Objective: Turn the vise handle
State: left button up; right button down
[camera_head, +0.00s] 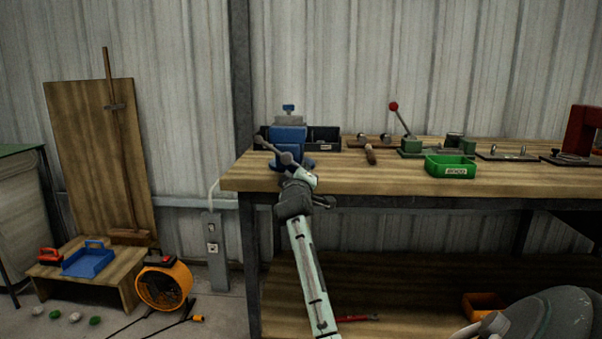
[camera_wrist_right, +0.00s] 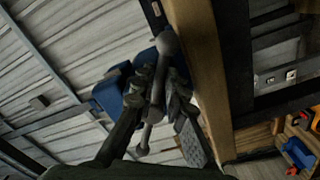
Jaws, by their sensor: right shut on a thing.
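The blue vise (camera_head: 289,136) stands at the left end of the wooden workbench (camera_head: 400,180). Its grey handle bar (camera_head: 268,146) slants down to the right across the vise front. In the right wrist view the handle (camera_wrist_right: 167,45) has a round knob at each end and runs between the fingers of my right gripper (camera_wrist_right: 160,88). The gripper is shut on the handle; in the head view my right gripper (camera_head: 294,168) reaches it from below, hiding the bar's lower end. Part of the blue vise body (camera_wrist_right: 108,92) shows behind the fingers. My left gripper is not in view.
Behind the vise is a dark bin (camera_head: 324,136). To its right lie a wooden-handled tool (camera_head: 370,156), a green lever press (camera_head: 410,146) and a green bin (camera_head: 450,167).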

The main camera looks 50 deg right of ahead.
jog(key=shift+a+f, duration=0.1)
jog(key=shift+f, duration=0.25)
jog(key=c, duration=1.5)
grip_release()
jog(key=shift+r, duration=0.15)
jog(key=shift+c, duration=0.2)
jog(key=shift+r, duration=0.1)
jog(key=shift+r, duration=0.15)
jog(key=v, duration=1.2)
